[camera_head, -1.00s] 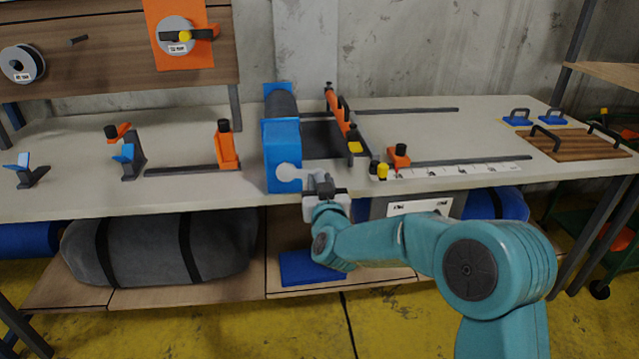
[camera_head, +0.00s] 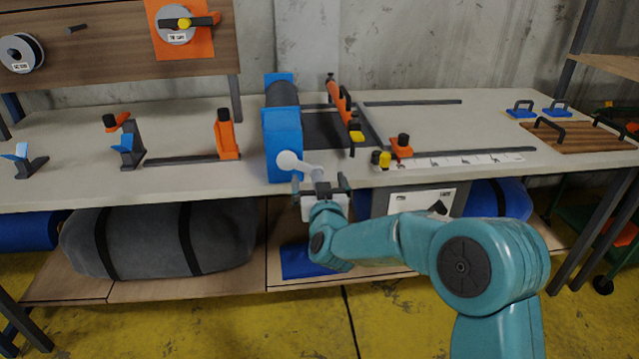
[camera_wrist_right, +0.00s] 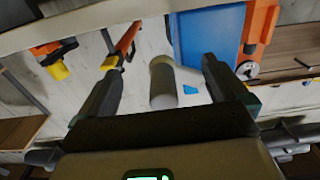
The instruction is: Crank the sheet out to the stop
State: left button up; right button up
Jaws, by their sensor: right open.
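The blue roll stand (camera_head: 282,146) is on the bench with a dark roll (camera_head: 282,95) on top. A dark sheet (camera_head: 325,132) lies flat to its right, reaching beneath the orange bar (camera_head: 339,100). The pale crank (camera_head: 289,161) is on the stand's front, its grip toward me. My right gripper (camera_head: 322,184) is open at the crank's grip. In the wrist view the grey crank grip (camera_wrist_right: 163,85) stands between the spread fingers, with gaps on both sides. An orange block with a black knob (camera_head: 401,148) sits by the ruler strip; I cannot tell whether the sheet touches it.
A white ruler strip (camera_head: 465,160) runs along the front right of the bench. Orange and blue holders (camera_head: 227,140) stand at the left. A wooden board with handles (camera_head: 575,138) lies at the far right. A grey bag (camera_head: 160,238) is on the shelf below.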

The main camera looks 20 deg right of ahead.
jog(key=b+v, duration=0.2)
jog(key=v, duration=0.7)
jog(key=shift+b, duration=0.3)
